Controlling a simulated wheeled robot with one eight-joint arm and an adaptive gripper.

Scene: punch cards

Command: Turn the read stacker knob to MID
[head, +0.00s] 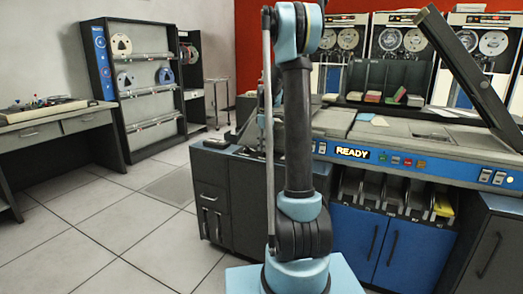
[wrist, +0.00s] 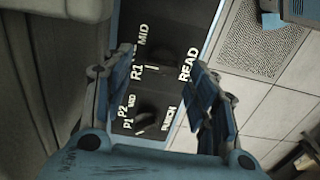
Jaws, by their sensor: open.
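In the wrist view, the dark read knob (wrist: 160,55) sits on a black panel (wrist: 178,30) with the labels READ, R1 and MID. A short pale mark at its lower edge lies on the R1 side rather than at MID. My gripper (wrist: 158,75) is open, one finger on each side of the panel, with nothing between them. The knob lies between and slightly beyond the fingertips; I cannot tell how far below, and no contact shows. The knob cannot be made out in the head view.
The similar punch knob (wrist: 147,117) with P1, P2 and MID labels lies closer to my palm. In the head view, the card machine (head: 375,142) shows a lit READY sign and a raised dark slanted lid (head: 465,75). Open tiled floor (head: 105,225) lies at left.

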